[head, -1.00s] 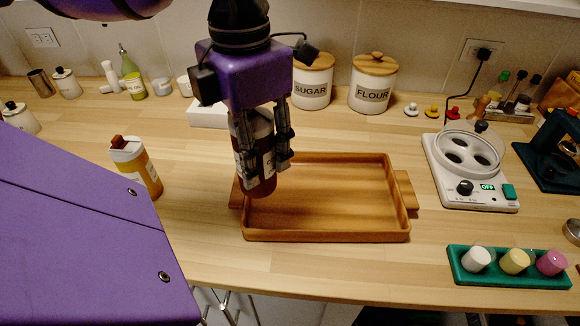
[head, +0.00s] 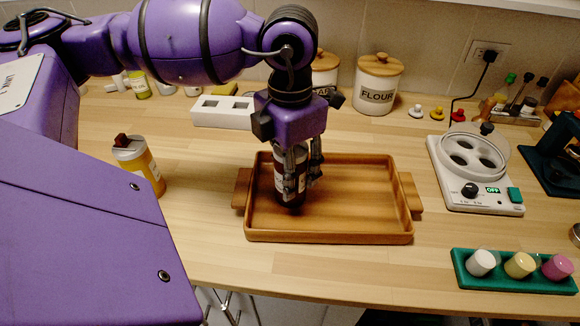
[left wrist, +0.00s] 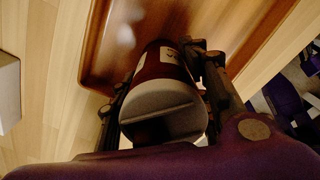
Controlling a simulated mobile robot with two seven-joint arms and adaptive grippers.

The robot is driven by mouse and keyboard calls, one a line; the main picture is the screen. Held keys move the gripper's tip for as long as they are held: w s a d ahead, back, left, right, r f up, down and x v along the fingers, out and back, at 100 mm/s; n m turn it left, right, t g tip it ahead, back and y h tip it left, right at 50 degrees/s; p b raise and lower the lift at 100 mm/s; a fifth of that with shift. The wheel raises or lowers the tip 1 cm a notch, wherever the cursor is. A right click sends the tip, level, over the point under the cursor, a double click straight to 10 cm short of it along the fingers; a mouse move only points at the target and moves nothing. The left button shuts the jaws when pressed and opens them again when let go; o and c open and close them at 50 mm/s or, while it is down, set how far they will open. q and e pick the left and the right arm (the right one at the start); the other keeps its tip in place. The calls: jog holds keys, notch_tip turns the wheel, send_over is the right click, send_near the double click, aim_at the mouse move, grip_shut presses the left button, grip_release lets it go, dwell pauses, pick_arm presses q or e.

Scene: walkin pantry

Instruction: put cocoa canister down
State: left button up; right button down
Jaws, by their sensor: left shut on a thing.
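The cocoa canister (head: 289,177) is a dark brown jar with a pale label and a grey lid. My left gripper (head: 303,178) is shut on it from above, with one finger on each side. In the head view it is upright over the left part of the wooden tray (head: 340,237). I cannot tell whether its base touches the tray floor. In the left wrist view the canister's lid (left wrist: 163,117) faces me between the fingers, with the tray (left wrist: 98,70) beyond. My right gripper is not in view.
A yellow-brown jar (head: 140,165) stands left of the tray. A white socketed block (head: 222,111), a sugar canister (head: 326,72) and a flour canister (head: 377,84) stand behind. A white appliance (head: 477,178) and a green rack (head: 515,281) are at right. The tray's right side is empty.

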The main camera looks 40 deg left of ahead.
pick_arm(q)
jog(key=shift+r, duration=0.1)
jog(key=o, duration=1.3)
jog(key=shift+f, duration=0.2)
notch_tip(320, 180, up, 12)
jog(key=shift+r, duration=0.2)
